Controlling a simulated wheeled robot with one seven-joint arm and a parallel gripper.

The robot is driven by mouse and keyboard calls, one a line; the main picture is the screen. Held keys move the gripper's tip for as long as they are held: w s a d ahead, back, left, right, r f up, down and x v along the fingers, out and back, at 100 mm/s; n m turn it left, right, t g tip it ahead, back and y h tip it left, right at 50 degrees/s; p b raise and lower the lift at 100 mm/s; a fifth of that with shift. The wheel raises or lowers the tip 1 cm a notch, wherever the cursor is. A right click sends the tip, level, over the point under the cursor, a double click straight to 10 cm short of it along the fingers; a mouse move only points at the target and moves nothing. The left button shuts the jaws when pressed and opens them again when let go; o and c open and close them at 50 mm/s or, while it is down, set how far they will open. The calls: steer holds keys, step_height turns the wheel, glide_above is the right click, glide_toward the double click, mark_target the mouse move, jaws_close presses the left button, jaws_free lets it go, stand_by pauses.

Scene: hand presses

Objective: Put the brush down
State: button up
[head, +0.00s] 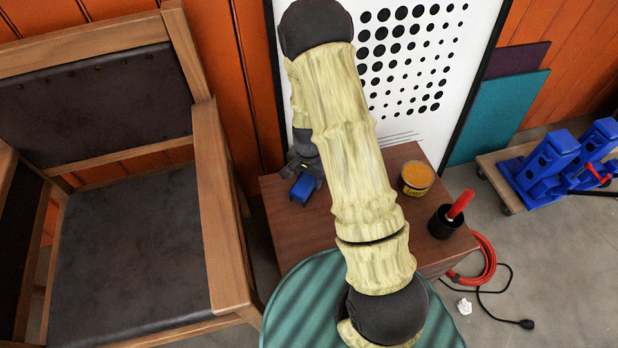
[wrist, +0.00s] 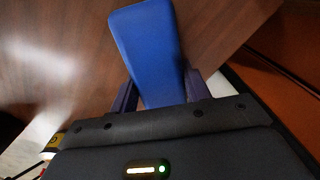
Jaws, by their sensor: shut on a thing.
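The brush (head: 304,189) shows as a blue block with a dark lower side at my gripper (head: 303,176), over the left part of the wooden cabinet top (head: 283,217). In the wrist view the brush (wrist: 146,40) is a plain blue slab, held between the two fingers of my gripper (wrist: 160,92), which is shut on it. Its far end points away from the gripper, with brown wood behind it. I cannot tell whether it touches the wood. Any bristles are hidden. My arm covers the middle of the cabinet top in the head view.
A tin with a yellow label (head: 416,179) and a black pot with a red handle (head: 453,216) stand on the cabinet's right side. A green round surface (head: 300,305) is in front. A wooden armchair (head: 215,190) is left; a dotted board (head: 440,60) stands behind.

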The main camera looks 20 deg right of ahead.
mark_target(309, 176)
steer(key=shift+f, duration=0.15)
steer(key=o, duration=0.9)
steer(key=shift+o, duration=0.2)
step_height(309, 176, up, 12)
steer(key=p, duration=0.4)
steer(key=shift+p, duration=0.35)
steer(key=shift+r, duration=0.2)
